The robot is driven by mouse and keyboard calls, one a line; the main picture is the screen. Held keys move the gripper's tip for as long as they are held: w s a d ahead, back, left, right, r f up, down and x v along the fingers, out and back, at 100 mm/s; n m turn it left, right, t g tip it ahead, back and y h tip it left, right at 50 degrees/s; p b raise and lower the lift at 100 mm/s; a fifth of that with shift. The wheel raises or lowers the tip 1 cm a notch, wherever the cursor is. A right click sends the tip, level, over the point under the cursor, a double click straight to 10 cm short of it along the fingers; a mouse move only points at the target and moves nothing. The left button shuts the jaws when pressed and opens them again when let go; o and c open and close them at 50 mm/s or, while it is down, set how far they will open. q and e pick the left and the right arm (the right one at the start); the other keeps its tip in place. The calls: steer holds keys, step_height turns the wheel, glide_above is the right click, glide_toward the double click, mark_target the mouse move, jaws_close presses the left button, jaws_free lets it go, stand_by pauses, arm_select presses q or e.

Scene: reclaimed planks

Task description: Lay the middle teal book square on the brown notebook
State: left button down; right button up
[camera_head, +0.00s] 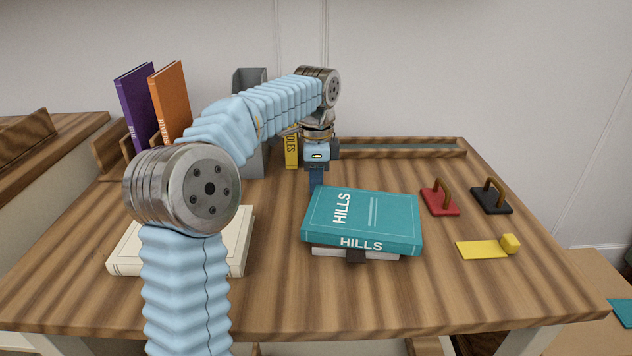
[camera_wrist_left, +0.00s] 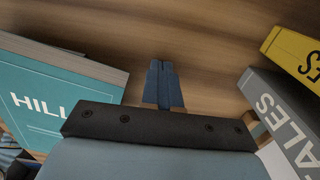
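The teal book (camera_head: 385,218), marked HILLS, lies flat on the table's middle, on top of a thinner pale-edged item (camera_head: 328,250). A dark piece (camera_head: 356,256) shows under its front edge; I cannot tell whether this is the brown notebook, whose cover is hidden. The teal book sits slightly turned and overhangs what is below. My left gripper (camera_head: 316,182) points down just behind the book's back left corner. In the left wrist view its fingertips (camera_wrist_left: 163,82) are together, empty and apart from the teal book (camera_wrist_left: 45,95). My right gripper is not in view.
A cream book (camera_head: 240,240) lies left, partly behind my arm. Purple (camera_head: 136,100) and orange (camera_head: 172,95) books stand at back left. A yellow book (camera_head: 291,152) and a grey book (camera_wrist_left: 275,110) stand near my gripper. Red (camera_head: 439,202) and black (camera_head: 491,199) handled blocks lie right.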

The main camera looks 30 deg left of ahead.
mark_target(316, 192)
arm_select(q)
steer(key=shift+s+d+b, duration=0.45)
steer(key=shift+s, duration=0.3)
steer(key=shift+s+d+b, duration=0.45)
steer(key=shift+s+d, duration=0.05)
steer(key=shift+s, duration=0.25)
steer(key=shift+s+d+b, duration=0.45)
steer(key=shift+s, duration=0.3)
steer(key=shift+w+a+r+p, duration=0.15)
steer(key=shift+w+a+p, duration=0.2)
steer(key=shift+p, duration=0.3)
steer(key=shift+w+a+p, duration=0.3)
steer(key=shift+w+p, duration=0.25)
steer(key=shift+p, duration=0.05)
steer(key=shift+w+a+p, duration=0.25)
steer(key=shift+w+p, duration=0.25)
steer(key=shift+p, duration=0.1)
steer(key=shift+w+a, duration=0.15)
steer(key=shift+w, duration=0.1)
steer(key=shift+w+f, duration=0.1)
steer(key=shift+f, duration=0.1)
